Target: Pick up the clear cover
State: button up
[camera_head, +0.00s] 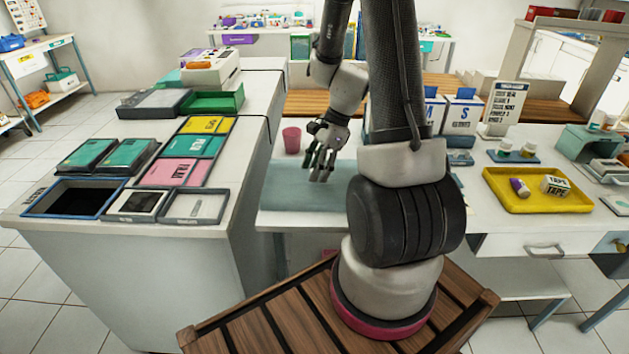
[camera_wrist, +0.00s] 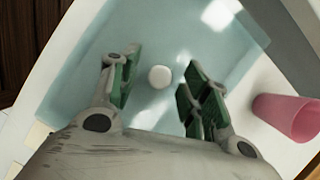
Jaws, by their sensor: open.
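My gripper (camera_head: 321,168) hangs fingers-down over the pale blue-green sheet (camera_head: 290,188) on the bench. In the wrist view my gripper (camera_wrist: 158,88) is open, with its two green-padded fingers wide apart and nothing held. A small round white knob-like piece (camera_wrist: 159,76) shows between and beyond the fingertips. Around it lies a smooth pale blue surface (camera_wrist: 75,95) with bright reflections. This may be the clear cover, but I cannot tell its edges from the sheet beneath. The white piece is hidden in the head view.
A pink cup (camera_head: 291,140) stands close behind my gripper; in the wrist view the cup (camera_wrist: 285,116) is at right. A counter with several trays (camera_head: 57,214) is at left. A yellow tray (camera_head: 510,204) and upright blue-and-white boxes (camera_head: 463,115) stand at right.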

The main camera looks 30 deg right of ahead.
grip_shut()
